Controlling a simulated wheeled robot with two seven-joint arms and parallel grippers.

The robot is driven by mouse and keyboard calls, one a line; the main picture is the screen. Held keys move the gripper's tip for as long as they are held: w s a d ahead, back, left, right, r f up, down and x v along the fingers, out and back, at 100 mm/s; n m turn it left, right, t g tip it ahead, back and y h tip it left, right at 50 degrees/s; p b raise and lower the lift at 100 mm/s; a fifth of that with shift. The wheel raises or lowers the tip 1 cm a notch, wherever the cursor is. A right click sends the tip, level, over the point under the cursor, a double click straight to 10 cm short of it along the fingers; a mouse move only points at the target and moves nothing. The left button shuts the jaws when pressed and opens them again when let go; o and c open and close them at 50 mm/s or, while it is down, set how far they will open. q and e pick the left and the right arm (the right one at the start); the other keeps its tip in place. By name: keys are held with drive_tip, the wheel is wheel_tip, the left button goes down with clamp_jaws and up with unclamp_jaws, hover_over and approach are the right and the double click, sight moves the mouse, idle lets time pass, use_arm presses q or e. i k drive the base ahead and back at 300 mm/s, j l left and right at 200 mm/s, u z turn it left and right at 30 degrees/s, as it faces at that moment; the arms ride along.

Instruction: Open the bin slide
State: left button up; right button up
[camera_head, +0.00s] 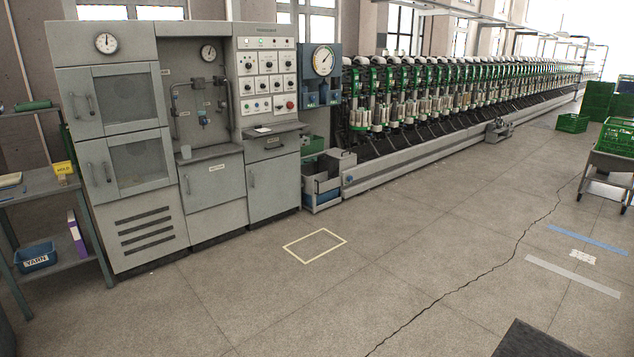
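The long cone winder (450,100) runs from the middle of the view to the far right. At its near end stands a grey box-like bin unit (322,180) with a blue lower part, on the floor right of the grey cabinets. I cannot make out for sure which part of it is the bin slide, or whether it is open or shut. Neither of my grippers is in view.
Grey cabinets (215,180) with gauges and handles line the left wall. A side table (40,190) with a blue yarn bin (36,257) stands at far left. A trolley (612,165) and green crates (572,123) are at right. The middle floor is clear, with a yellow-outlined rectangle (289,247).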

sight(315, 208)
drive_tip(key=i, duration=1.8)
drive_tip(key=i+u, duration=0.1)
drive_tip(key=i, duration=0.8)
drive_tip(key=i+l, duration=0.15)
drive_tip(key=i, duration=0.75)
drive_tip(key=i+l, duration=0.1)
drive_tip(key=i, duration=0.75)
drive_tip(key=i+l, duration=0.1)
drive_tip(key=i, duration=0.8)
drive_tip(key=i+u, duration=0.1)
drive_tip(key=i, duration=0.8)
drive_tip(key=i+l, duration=0.2)
drive_tip(key=i, duration=0.7)
